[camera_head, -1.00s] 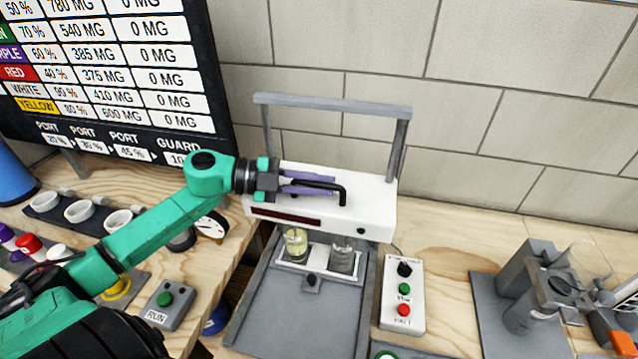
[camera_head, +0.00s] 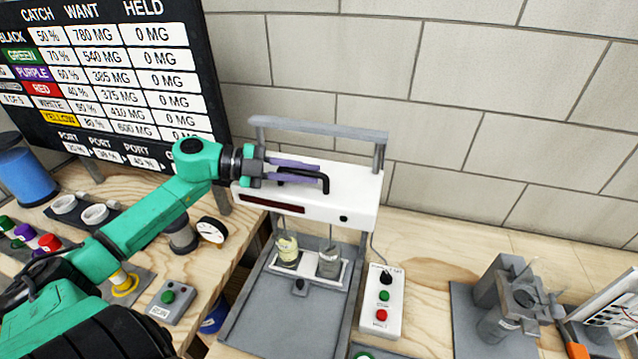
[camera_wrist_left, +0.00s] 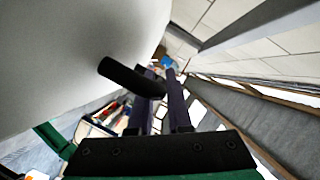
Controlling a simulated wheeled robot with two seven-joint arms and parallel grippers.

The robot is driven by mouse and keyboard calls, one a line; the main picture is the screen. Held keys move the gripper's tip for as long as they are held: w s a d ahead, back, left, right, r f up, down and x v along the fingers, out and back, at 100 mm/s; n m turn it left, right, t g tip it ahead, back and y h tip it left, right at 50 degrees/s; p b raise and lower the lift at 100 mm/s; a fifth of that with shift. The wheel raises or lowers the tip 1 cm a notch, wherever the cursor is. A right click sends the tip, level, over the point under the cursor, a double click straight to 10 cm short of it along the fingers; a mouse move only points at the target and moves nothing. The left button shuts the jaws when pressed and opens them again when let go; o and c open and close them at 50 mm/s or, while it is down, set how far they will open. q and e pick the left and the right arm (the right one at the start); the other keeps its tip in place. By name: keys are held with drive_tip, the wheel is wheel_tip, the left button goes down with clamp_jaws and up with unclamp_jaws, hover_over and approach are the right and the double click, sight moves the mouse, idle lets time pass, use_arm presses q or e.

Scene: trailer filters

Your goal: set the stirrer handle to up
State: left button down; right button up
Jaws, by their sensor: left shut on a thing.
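The stirrer (camera_head: 345,195) is a white head on a grey frame (camera_head: 330,131), close below its top crossbar. A black bent handle (camera_head: 324,184) sticks out of the head's front. My left gripper (camera_head: 318,173) is shut on the handle, its purple fingers reaching across from the left. In the left wrist view the black handle (camera_wrist_left: 125,75) runs from the white head to the purple fingers (camera_wrist_left: 164,95), which hide part of it. Two thin rods hang from the head over a yellowish beaker (camera_head: 287,248) and a grey one (camera_head: 329,262). My right gripper is not in view.
A white control box (camera_head: 382,300) with a black knob and green and red buttons stands right of the stirrer. A grey device (camera_head: 500,295) is farther right. A gauge (camera_head: 211,230) and RUN button box (camera_head: 170,300) lie left. A tiled wall stands behind.

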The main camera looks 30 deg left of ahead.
use_arm(q)
wheel_tip(320, 180, up, 5)
drive_tip(key=shift+a+f+p, duration=0.1)
drive_tip(key=shift+f+p, duration=0.05)
drive_tip(key=shift+p, duration=0.95)
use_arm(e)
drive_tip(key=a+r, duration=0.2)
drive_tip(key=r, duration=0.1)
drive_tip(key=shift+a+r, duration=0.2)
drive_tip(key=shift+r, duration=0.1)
use_arm(q)
drive_tip(key=c, duration=0.8)
unclamp_jaws()
drive_tip(key=shift+w, duration=0.1)
drive_tip(key=shift+c, duration=0.2)
drive_tip(key=shift+a, duration=0.1)
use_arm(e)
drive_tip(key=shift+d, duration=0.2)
use_arm(q)
drive_tip(key=shift+f, duration=0.1)
drive_tip(key=shift+s, duration=0.2)
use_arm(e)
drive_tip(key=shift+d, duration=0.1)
